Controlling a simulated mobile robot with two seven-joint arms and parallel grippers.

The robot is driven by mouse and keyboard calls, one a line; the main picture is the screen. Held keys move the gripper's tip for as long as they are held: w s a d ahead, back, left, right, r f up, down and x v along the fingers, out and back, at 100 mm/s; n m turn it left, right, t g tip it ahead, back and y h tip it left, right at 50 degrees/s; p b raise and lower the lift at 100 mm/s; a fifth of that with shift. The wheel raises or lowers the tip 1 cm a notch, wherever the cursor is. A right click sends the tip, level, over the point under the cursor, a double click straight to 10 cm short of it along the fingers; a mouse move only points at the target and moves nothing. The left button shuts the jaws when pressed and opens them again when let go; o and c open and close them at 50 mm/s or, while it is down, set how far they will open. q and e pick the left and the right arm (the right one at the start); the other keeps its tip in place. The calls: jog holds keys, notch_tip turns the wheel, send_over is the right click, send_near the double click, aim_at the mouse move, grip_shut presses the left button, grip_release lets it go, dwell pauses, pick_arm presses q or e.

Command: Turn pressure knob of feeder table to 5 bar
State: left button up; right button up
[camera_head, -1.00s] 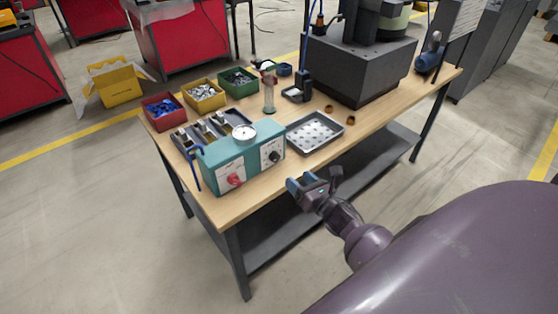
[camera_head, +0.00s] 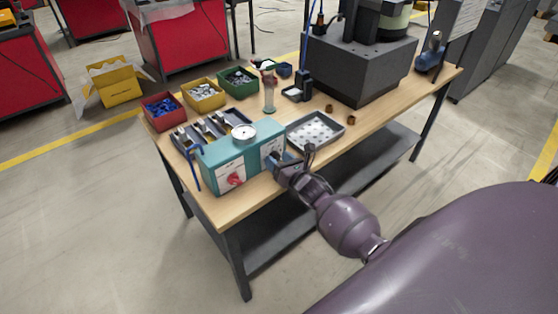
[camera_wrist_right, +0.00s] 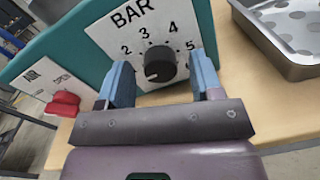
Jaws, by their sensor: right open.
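The black pressure knob (camera_wrist_right: 160,66) sits on a white BAR dial plate (camera_wrist_right: 120,22) in the right wrist view. Marks 2, 3, 4 and 5 show around it. A small white mark on the knob is at its lower left, away from the 5. My right gripper (camera_wrist_right: 162,78) is open, one blue finger on each side of the knob, with visible gaps. In the head view my right gripper (camera_head: 282,163) is at the right end of the teal control box (camera_head: 225,156) and hides the knob. My left gripper is not in view.
A red knob (camera_head: 235,179) is on the same box front, with a round gauge (camera_head: 244,132) on top. A grey tray (camera_head: 316,131) with pale discs lies close to the right. Bare wood shows along the table's front edge (camera_head: 240,208).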

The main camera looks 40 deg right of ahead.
jog(key=c, duration=0.9)
